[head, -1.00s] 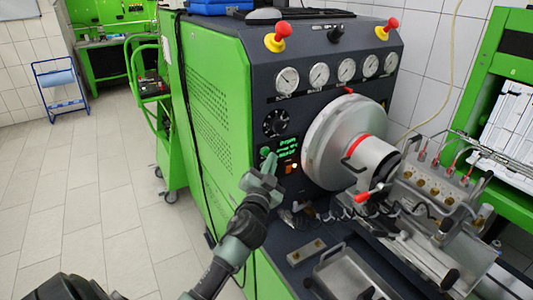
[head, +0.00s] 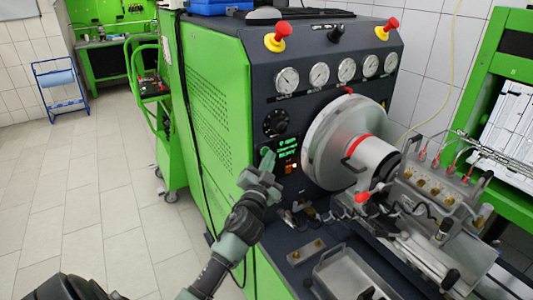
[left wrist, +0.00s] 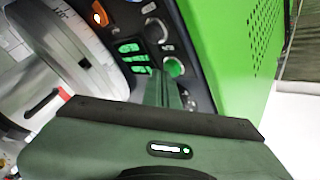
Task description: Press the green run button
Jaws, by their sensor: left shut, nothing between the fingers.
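The green run button (left wrist: 174,67) shows lit on the dark panel in the left wrist view, just right of my fingertips. My left gripper (left wrist: 160,88) is shut and empty, its fingers pointing at the panel close to the button. In the head view my left gripper (head: 267,160) is at the panel's left part, and its fingertips largely cover the button there. I cannot tell whether the fingertips touch it. My right gripper is not in view.
The lit display (head: 289,147) and an orange switch (head: 292,169) are right of the fingertips. A black dial (head: 275,123) is above. A large grey disc (head: 325,135) projects from the panel to the right. A metal tray (head: 345,272) lies on the bench.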

